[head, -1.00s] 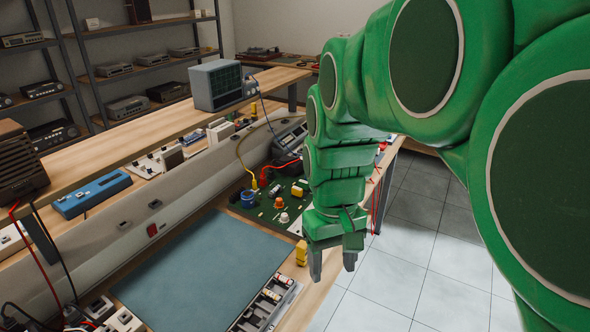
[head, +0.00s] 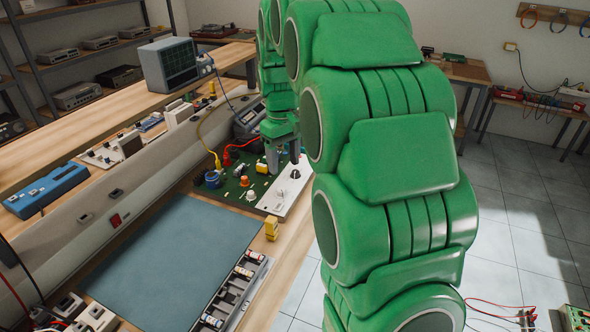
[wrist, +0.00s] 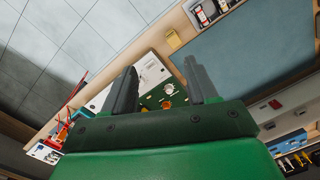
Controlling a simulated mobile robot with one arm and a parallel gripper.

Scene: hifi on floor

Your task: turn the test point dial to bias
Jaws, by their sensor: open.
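A green circuit board (head: 232,196) lies on the bench with a white panel (head: 283,205) along its right side. A black dial (head: 295,174) is on that panel; its markings are too small to read, so I cannot tell its setting. An orange knob (head: 245,181) and a white knob (head: 251,196) sit on the board. My gripper (head: 283,157) is open and empty, pointing down over the far part of the board and panel. In the wrist view, my gripper (wrist: 160,70) has its fingers spread, with the white panel (wrist: 152,72) and green board (wrist: 158,99) beyond them.
A yellow block (head: 271,228) stands at the bench edge near the panel. A blue mat (head: 175,265) and a parts tray (head: 232,292) lie nearer. Red and yellow leads rise behind the board. An oscilloscope (head: 178,62) stands on the shelf.

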